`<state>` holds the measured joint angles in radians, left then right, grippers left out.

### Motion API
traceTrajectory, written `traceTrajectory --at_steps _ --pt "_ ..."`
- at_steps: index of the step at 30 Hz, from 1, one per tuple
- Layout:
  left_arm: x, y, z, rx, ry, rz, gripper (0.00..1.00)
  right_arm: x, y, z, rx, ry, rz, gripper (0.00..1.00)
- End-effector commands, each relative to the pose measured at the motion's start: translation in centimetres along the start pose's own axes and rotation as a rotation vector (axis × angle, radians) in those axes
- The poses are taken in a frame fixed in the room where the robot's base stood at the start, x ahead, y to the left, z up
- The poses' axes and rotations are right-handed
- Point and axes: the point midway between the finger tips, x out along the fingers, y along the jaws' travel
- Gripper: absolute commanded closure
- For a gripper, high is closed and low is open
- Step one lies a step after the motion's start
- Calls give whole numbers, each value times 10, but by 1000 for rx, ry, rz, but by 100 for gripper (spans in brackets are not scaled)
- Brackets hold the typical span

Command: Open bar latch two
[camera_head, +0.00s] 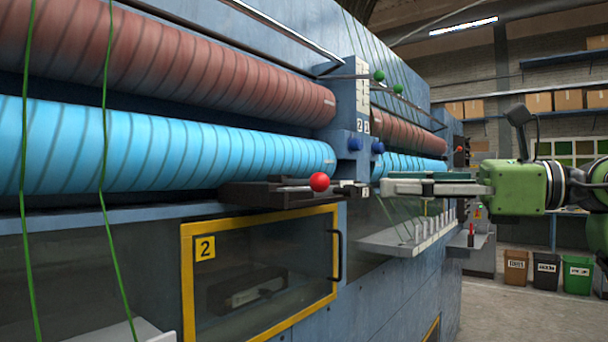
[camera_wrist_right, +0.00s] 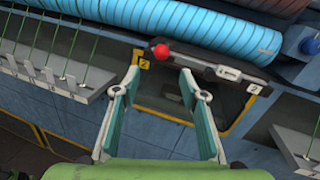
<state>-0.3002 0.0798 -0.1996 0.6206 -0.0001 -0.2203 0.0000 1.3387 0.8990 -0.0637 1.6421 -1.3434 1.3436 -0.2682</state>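Bar latch two is the dark bar (camera_head: 255,194) with a red ball knob (camera_head: 319,182), below the blue roller and above the yellow-framed window marked 2 (camera_head: 204,248). In the right wrist view the bar (camera_wrist_right: 205,66) and red knob (camera_wrist_right: 161,50) show ahead, beyond my fingertips. My right gripper (camera_head: 384,187) comes in from the right, to the right of the knob and apart from it. In the wrist view my right gripper (camera_wrist_right: 159,82) is open, with nothing between its fingers. My left gripper is not in view.
The blue roller (camera_head: 160,150) and red-brown roller (camera_head: 190,62) run along the machine. Green cords (camera_head: 107,160) hang at the left. A ledge with upright pegs (camera_head: 420,232) juts out below my right gripper. Several bins (camera_head: 546,271) stand on the floor at the far right.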

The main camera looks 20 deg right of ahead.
Motion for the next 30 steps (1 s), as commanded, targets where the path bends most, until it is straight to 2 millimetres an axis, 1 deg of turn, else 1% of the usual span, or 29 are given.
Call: traceTrajectory --at_steps 2,5,8,18,21,25,30 --pt "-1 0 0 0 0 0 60 0 1 3 -19 9 -10 61" --pt "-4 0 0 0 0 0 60 9 2 3 -19 9 -8 61" --pt "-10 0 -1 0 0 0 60 26 2 4 -17 10 -4 61" --pt "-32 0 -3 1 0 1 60 98 1 4 -13 7 -3 61" --pt "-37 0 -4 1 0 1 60 114 1 4 -14 6 -4 61" --pt "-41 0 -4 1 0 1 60 128 0 3 -14 6 -6 61" --pt "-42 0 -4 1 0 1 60 135 0 1 -15 6 -7 61"
